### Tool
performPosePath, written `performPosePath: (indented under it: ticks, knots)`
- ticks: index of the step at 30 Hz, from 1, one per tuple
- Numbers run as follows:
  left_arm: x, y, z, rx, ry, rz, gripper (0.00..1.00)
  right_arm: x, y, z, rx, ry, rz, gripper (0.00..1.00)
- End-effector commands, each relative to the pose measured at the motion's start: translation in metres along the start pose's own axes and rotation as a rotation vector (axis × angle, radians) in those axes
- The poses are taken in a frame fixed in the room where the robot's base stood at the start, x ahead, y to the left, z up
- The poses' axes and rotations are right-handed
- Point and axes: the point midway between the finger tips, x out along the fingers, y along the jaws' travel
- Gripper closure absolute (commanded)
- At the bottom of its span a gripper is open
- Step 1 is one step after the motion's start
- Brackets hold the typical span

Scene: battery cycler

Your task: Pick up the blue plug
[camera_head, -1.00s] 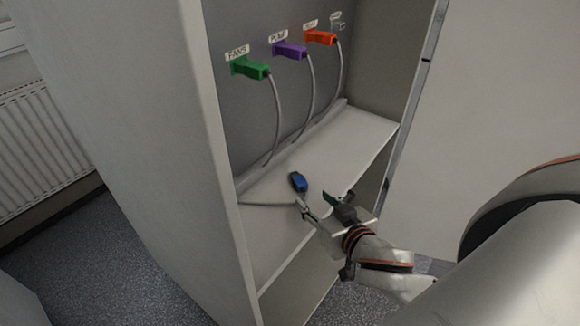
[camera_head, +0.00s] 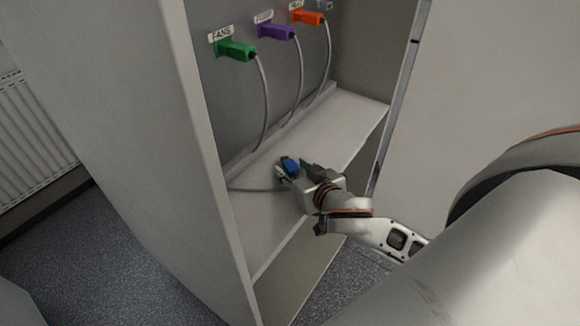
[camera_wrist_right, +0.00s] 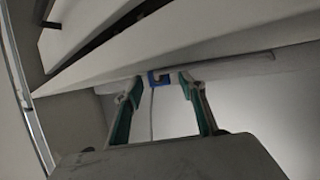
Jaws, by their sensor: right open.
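The blue plug (camera_head: 290,165) lies on the cabinet shelf (camera_head: 345,125), with its grey cable running left along the shelf. My right gripper (camera_head: 294,169) is open at the plug, with one finger to each side of it. In the right wrist view the blue plug (camera_wrist_right: 160,78) shows between the two fingertips of the open gripper (camera_wrist_right: 160,84). I cannot tell whether either finger touches it. The plug's near end is partly hidden by the gripper in the head view. My left gripper is not in view.
Green (camera_head: 235,50), purple (camera_head: 276,31) and orange (camera_head: 308,18) plugs sit in the cabinet's back panel, their grey cables hanging to the shelf. The cabinet's left side wall (camera_head: 130,120) stands close by. The shelf's right part is clear.

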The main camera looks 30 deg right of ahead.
Motion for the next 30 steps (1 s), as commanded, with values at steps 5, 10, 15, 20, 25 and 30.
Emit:
performPosePath:
  ticks: [5, 10, 15, 20, 25, 30]
  knots:
    - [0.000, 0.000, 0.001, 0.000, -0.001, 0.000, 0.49, 0.000, 0.000, 0.000, 0.000, 0.000, 0.000, 0.68]
    - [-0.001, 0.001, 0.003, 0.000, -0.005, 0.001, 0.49, 0.000, 0.000, 0.000, 0.001, 0.000, 0.000, 0.99]
    - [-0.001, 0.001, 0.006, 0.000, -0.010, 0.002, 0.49, -0.001, 0.000, -0.001, 0.001, 0.001, 0.000, 1.00]
    - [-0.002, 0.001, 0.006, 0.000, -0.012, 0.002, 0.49, -0.002, 0.000, -0.005, 0.002, 0.003, 0.000, 1.00]
    - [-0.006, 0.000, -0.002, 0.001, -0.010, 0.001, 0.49, -0.012, -0.001, -0.029, 0.005, 0.005, -0.002, 1.00]
    - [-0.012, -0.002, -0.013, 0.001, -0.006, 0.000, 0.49, -0.025, -0.001, -0.061, 0.005, 0.006, -0.001, 1.00]
